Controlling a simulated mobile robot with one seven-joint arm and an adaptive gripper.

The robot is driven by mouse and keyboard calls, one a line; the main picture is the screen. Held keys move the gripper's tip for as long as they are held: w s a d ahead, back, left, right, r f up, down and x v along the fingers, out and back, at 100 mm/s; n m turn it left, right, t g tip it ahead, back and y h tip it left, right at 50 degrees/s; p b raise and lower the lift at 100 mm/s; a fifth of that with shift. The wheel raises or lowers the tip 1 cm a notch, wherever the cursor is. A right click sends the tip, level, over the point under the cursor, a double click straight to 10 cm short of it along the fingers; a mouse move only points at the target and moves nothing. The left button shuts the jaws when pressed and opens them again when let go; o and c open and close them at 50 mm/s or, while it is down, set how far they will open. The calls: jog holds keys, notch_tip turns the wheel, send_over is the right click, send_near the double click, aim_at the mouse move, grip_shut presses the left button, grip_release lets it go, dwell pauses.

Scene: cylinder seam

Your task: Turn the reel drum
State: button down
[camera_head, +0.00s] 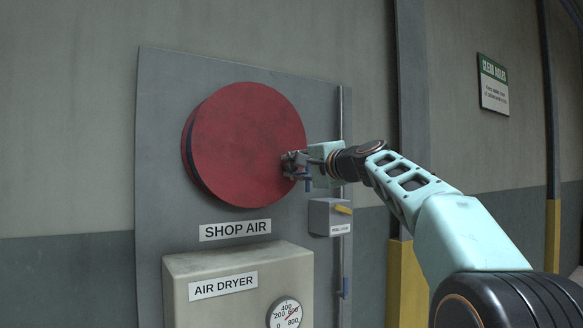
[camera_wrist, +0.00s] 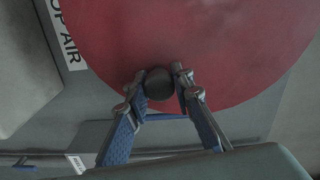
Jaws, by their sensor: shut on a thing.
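The reel drum (camera_head: 245,140) is a large round red disc with a dark edge on its left side, mounted on a grey wall panel in the head view. In the wrist view the red drum face (camera_wrist: 205,40) fills the upper part. A dark round knob (camera_wrist: 158,84) stands on the drum face near its rim. My gripper (camera_head: 293,165) is at the drum's right edge. In the wrist view my gripper (camera_wrist: 158,86) has its two blue-padded fingers on either side of the knob, shut on it. The gripper hides the knob in the head view.
Below the drum are a SHOP AIR label (camera_head: 235,230) and a beige AIR DRYER box (camera_head: 240,290) with a round gauge (camera_head: 285,314). A small grey box (camera_head: 330,217) with a yellow lever sits under my gripper. A thin vertical pipe (camera_head: 341,110) runs along the panel's right edge.

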jog(key=shift+r, duration=0.15)
jog(key=c, duration=1.7)
grip_release()
jog(key=shift+o, duration=0.2)
jog(key=v, duration=1.2)
